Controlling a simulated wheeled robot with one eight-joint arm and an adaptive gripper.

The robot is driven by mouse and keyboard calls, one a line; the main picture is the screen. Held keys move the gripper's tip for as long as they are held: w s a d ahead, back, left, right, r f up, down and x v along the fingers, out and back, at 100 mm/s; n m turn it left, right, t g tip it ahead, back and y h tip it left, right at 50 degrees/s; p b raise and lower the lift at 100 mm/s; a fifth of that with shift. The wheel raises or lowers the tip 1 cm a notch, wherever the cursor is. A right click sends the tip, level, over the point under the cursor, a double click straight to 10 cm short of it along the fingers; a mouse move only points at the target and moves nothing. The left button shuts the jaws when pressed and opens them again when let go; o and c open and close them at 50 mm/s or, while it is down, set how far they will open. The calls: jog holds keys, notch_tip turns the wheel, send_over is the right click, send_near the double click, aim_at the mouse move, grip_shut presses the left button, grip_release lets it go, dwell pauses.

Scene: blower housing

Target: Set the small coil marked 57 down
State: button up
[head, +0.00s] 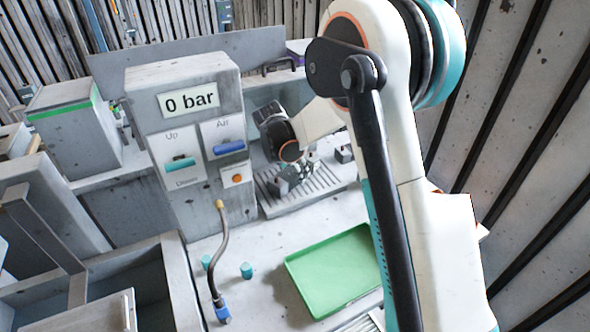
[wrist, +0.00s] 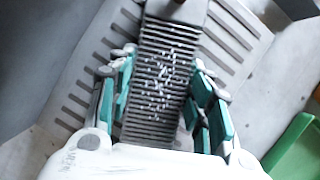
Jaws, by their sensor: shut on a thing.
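My gripper (wrist: 164,98) is shut on a grey finned coil (wrist: 160,65) in the wrist view, its teal-padded fingers on either side of it. The coil has close parallel fins and pale specks over its middle. No number 57 shows on the side I see. In the head view my gripper (head: 290,180) is low over a slotted metal plate (head: 325,183) at the foot of the control panel. The coil is hard to make out there. I cannot tell whether it touches the plate, which also shows in the wrist view (wrist: 88,83).
The grey panel (head: 185,120) reading "0 bar" stands left of my gripper. A green tray (head: 335,268) lies in front, with a bent hose (head: 222,250) left of it. A small dark block (head: 344,154) sits right of my gripper. Bench left of the tray is partly free.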

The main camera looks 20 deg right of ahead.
aim_at(289, 173)
jog(key=o, duration=1.6)
jog(key=v, duration=0.7)
jog(key=shift+r, duration=0.25)
